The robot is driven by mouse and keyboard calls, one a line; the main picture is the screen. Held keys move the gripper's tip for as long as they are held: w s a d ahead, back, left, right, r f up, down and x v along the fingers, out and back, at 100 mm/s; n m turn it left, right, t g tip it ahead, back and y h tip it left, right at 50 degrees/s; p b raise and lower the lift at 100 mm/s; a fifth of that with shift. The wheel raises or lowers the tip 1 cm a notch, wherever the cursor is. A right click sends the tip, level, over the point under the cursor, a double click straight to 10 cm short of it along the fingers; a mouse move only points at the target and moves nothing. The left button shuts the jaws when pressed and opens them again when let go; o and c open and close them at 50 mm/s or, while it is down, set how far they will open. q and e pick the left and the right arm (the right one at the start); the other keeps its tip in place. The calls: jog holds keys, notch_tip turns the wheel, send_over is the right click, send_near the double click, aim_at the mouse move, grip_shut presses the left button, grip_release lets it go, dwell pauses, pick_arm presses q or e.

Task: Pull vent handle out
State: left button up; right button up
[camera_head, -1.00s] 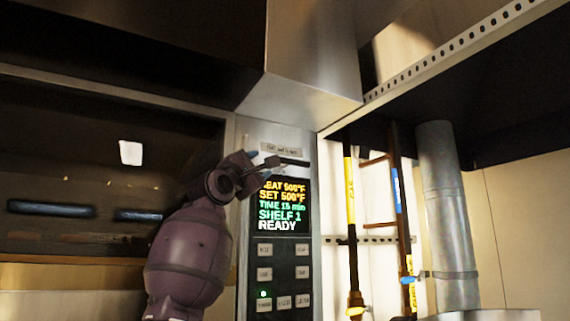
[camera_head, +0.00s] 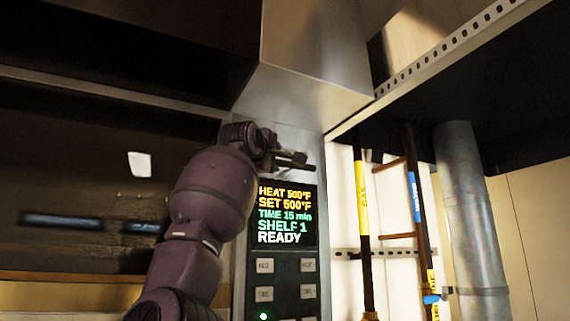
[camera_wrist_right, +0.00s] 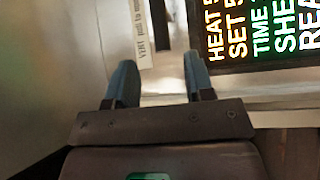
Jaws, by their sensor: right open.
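A dark narrow bar, which looks like the vent handle (camera_wrist_right: 158,24), runs beside a label (camera_wrist_right: 143,35) reading "VENT pull to" in the right wrist view. My right gripper (camera_wrist_right: 160,68) is open, with its two blue-grey fingertips apart and the bar just ahead of the space between them. No contact with the bar shows. In the head view my right gripper (camera_head: 285,158) is at the top of the control panel, just above the lit display (camera_head: 286,214), and hides most of the handle and label. My left gripper is not in view.
The panel has several buttons (camera_head: 265,265) below the display. A metal hood (camera_head: 305,80) overhangs above. Dark oven glass (camera_head: 70,180) lies to the left. Yellow-marked pipes (camera_head: 364,200) and a thick grey duct (camera_head: 468,210) stand to the right.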

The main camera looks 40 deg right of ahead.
aim_at(283, 162)
jog(key=p+x, duration=0.2)
jog(key=x, duration=0.6)
jog(key=shift+d+r, duration=0.1)
jog(key=shift+d, duration=0.05)
jog(key=shift+w+d+p, duration=0.2)
jog(key=shift+d+p, duration=0.15)
jog(key=shift+d, duration=0.05)
jog(key=shift+c, duration=0.5)
grip_shut()
